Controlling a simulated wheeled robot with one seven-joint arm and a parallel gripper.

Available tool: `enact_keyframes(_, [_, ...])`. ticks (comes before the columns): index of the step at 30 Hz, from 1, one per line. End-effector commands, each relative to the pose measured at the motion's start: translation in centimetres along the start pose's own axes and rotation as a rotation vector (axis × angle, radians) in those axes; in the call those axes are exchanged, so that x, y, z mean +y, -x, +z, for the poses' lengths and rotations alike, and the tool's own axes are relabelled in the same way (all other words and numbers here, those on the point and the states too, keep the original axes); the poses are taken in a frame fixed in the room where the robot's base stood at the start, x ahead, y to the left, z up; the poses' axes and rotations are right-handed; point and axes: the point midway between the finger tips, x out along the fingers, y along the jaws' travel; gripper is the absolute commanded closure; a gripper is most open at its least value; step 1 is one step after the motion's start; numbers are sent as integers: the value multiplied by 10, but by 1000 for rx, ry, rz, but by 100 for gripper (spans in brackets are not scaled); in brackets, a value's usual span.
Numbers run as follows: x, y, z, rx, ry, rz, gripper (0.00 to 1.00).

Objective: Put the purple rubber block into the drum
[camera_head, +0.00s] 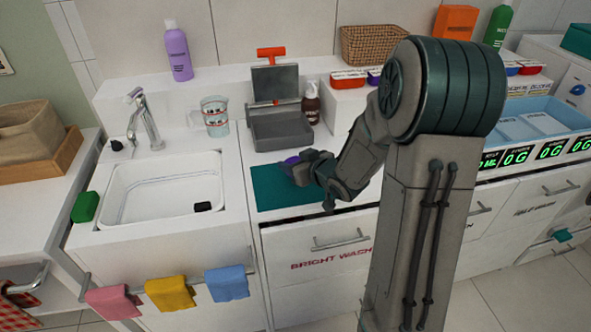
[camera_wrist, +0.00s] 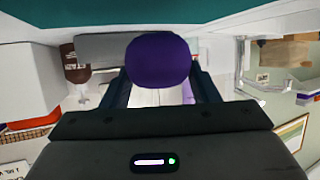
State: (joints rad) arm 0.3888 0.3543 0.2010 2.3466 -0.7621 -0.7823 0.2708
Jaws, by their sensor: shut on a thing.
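The purple rubber block (camera_wrist: 158,61) is between the two fingers of my gripper (camera_wrist: 160,88) in the wrist view. My gripper (camera_head: 302,167) is shut on it, low over the teal mat (camera_head: 262,192). In the head view only a small part of the purple block (camera_head: 291,160) shows past the gripper; whether it touches the mat I cannot tell. I cannot pick out a drum for certain. An open grey box (camera_head: 279,133) with a raised lid and an orange handle (camera_head: 271,53) stands just behind the mat.
A patterned clear cup (camera_head: 215,116) and a brown pump bottle (camera_head: 311,103) stand near the grey box. A white sink (camera_head: 165,187) with a tap (camera_head: 148,120) lies left. A blue tray (camera_head: 541,124) is at the right. Drawers with a handle (camera_head: 341,242) are below.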

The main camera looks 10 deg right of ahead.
Motion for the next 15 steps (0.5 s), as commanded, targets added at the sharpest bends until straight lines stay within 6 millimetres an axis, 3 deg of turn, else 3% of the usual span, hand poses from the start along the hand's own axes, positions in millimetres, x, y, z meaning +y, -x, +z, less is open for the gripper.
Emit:
enact_keyframes(5, [0,-8,20,0,-2,-1,71])
enact_keyframes(15, [0,-10,23,1,1,-1,71])
